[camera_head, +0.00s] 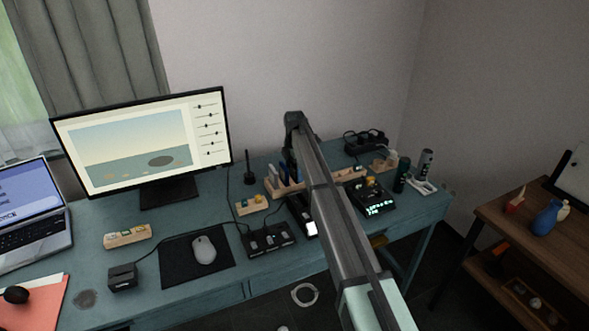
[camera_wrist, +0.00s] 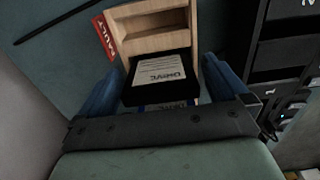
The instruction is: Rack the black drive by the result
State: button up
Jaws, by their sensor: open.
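In the wrist view the black drive (camera_wrist: 160,70) with a white label stands at the near end of a wooden rack (camera_wrist: 152,22). A blue-edged piece with a label (camera_wrist: 165,103) shows just below it; I cannot tell what it is. My gripper (camera_wrist: 163,65) is open, its blue fingers on either side of the black drive, and I see no clear contact. A red FAULT sign (camera_wrist: 104,36) is beside the rack. In the head view my arm hides most of the gripper; a wooden rack (camera_head: 272,190) shows beside it.
A black device with a lit green display (camera_head: 374,209), a black unit with a white screen (camera_head: 311,227) and a black slotted box (camera_head: 268,240) stand near the arm. The monitor (camera_head: 145,140) is to the left. A black slotted unit (camera_wrist: 282,45) is at right in the wrist view.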

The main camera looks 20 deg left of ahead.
jog(key=shift+r, duration=0.1)
notch_tip(320, 180, up, 14)
dwell(0.6)
jog(key=shift+f, duration=0.2)
